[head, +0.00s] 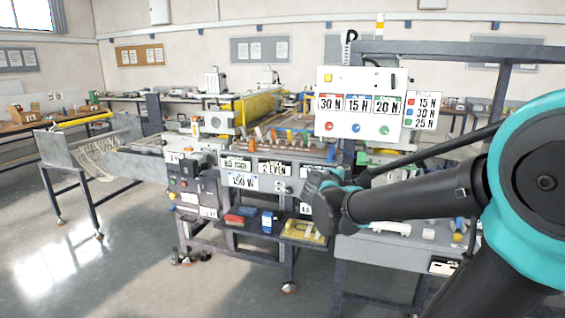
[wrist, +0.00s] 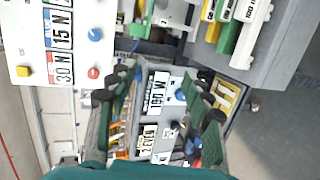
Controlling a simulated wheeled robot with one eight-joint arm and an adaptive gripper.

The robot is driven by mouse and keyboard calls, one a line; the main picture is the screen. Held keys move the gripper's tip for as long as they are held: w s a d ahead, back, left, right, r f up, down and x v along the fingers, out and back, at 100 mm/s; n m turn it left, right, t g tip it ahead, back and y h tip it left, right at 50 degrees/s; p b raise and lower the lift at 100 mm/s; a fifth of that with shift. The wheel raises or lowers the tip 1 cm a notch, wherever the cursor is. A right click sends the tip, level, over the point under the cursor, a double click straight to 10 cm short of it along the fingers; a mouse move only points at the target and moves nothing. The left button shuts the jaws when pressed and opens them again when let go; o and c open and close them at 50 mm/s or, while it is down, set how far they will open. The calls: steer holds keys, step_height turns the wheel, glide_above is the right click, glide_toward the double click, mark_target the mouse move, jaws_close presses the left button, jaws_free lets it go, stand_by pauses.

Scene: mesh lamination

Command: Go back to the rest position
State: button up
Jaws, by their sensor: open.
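My gripper (wrist: 162,85) is open in the wrist view, with a dark finger on each side and nothing between them. Behind the fingers lies the machine's label panel (wrist: 157,118), with "2 EVEN" and a force label. In the head view my arm reaches in from the right. Its dark end is in front of the right part of the lamination machine (head: 205,165), near its label panel (head: 242,181). The fingers cannot be made out there. Whether the gripper touches the machine cannot be told.
A white control board (head: 350,76) with force labels and coloured knobs stands above my arm's end. A grey side table (head: 375,272) is below the arm. A stand with netting (head: 60,150) is at the left. The floor (head: 110,270) at front left is clear.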

steer(key=s+d+f+m+g+y, duration=0.1)
steer(key=s+d+f+m+g, duration=0.25)
steer(key=s+f, duration=0.35)
steer(key=s+d+f+m+g+y, duration=0.1)
steer(key=s+d+f+m+g, duration=0.1)
steer(key=s+f+m, duration=0.45)
steer(key=s+a+f+m+g+y, duration=0.2)
steer(key=s+a+f+y, duration=0.3)
steer(key=s+f, duration=0.5)
step_height(320, 180, down, 2)
steer(key=shift+s+a+f+m+g, duration=0.15)
steer(key=shift+s+a+m+g, duration=0.25)
steer(key=shift+a+g, duration=0.2)
